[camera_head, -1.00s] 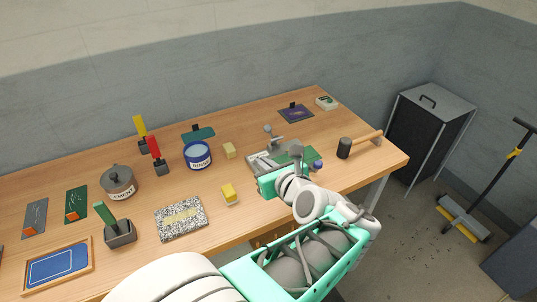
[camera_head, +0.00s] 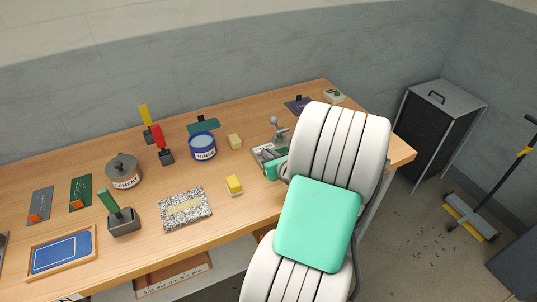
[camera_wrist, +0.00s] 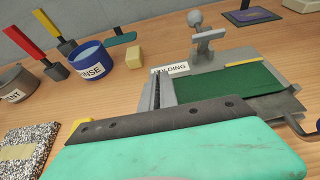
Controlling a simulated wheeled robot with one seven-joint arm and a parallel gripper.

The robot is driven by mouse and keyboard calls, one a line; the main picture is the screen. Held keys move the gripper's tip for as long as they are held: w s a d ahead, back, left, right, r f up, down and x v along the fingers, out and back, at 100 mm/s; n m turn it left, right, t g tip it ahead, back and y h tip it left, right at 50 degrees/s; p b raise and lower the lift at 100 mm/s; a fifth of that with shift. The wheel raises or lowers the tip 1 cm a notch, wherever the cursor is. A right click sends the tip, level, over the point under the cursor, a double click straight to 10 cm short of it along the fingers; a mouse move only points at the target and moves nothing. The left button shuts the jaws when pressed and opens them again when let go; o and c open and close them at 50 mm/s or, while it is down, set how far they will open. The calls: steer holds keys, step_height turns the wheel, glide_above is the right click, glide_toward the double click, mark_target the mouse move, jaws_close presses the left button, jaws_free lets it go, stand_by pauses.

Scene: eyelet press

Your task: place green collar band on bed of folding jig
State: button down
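The grey folding jig (camera_wrist: 208,59) stands on the table under my gripper in the wrist view; its label reads partly "OLDING". In the head view it shows just left of my arm (camera_head: 262,152). A flat dark green piece (camera_wrist: 235,82), which looks like the green collar band, lies over the jig bed, with a yellow strip along its far edge. Its near side is hidden by my gripper body.
Left of the jig stand a blue-rimmed rinse tub (camera_head: 202,147), a yellow block (camera_head: 235,141), a yellow sponge (camera_head: 234,184), a speckled board (camera_head: 185,209) and a cement pot (camera_head: 124,171). A purple mat (camera_wrist: 250,15) lies behind the jig.

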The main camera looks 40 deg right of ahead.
steer(key=c, duration=2.1)
jaws_free()
steer(key=shift+f, duration=0.15)
steer(key=o, duration=0.5)
steer(key=shift+c, duration=0.2)
